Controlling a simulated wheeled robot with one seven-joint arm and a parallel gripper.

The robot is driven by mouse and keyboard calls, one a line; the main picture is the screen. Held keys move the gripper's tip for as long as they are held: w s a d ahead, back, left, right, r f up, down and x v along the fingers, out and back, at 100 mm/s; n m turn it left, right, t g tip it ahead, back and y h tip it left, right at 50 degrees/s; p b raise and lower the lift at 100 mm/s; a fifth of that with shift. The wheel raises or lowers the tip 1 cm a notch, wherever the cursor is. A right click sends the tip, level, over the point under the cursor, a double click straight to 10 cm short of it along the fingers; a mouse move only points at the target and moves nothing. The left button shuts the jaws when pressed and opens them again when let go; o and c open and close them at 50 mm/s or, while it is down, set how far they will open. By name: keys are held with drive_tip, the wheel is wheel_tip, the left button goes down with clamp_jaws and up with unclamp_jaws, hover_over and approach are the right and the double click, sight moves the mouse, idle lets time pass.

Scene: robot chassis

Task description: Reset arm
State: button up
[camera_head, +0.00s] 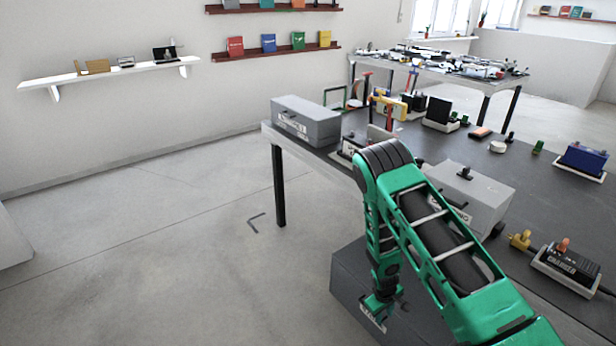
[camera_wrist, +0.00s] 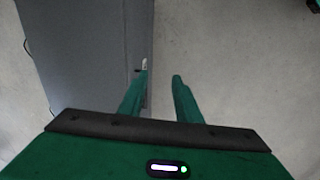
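My green arm reaches from the lower right of the head view, bends over at a dark joint and hangs down beside the table. My gripper (camera_head: 383,304) is at its lower end, in front of a grey box (camera_head: 350,283) that stands low beside the table. In the wrist view my gripper (camera_wrist: 160,75) shows two green fingers spread apart with nothing between them. The grey box (camera_wrist: 85,50) fills the left of that view, and the left finger overlaps its edge. I cannot tell whether they touch.
The dark table (camera_head: 470,147) holds a grey case (camera_head: 305,120), a second grey box (camera_head: 468,190), a charger (camera_head: 568,265) and a blue block (camera_head: 585,158). A cluttered table (camera_head: 490,84) stands behind. A white shelf (camera_head: 110,71) is on the wall. The floor at left is clear.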

drive_tip(key=s+d+r+m, duration=0.15)
drive_tip(key=d+r, duration=0.35)
drive_tip(key=r, duration=0.9)
drive_tip(key=d+r+m, duration=0.3)
drive_tip(key=d+r, duration=0.1)
drive_tip(key=r, duration=0.9)
drive_tip(key=s+d+r+m+g, duration=0.1)
drive_tip(key=s+d+r+m, duration=0.15)
drive_tip(key=s+r, duration=0.4)
drive_tip(key=s+d+r+m, duration=0.1)
drive_tip(key=s+d+r, duration=0.25)
drive_tip(key=r, duration=0.55)
drive_tip(key=s+r+m+y, duration=0.1)
drive_tip(key=s+r, duration=0.4)
drive_tip(key=s, duration=0.6)
drive_tip(key=s+a+r+m+y, duration=0.1)
drive_tip(key=s+r+m, duration=0.2)
drive_tip(key=s, duration=0.8)
wheel_tip(320, 180, up, 2)
drive_tip(key=shift+s+r+m, duration=0.2)
drive_tip(key=shift+m, duration=0.1)
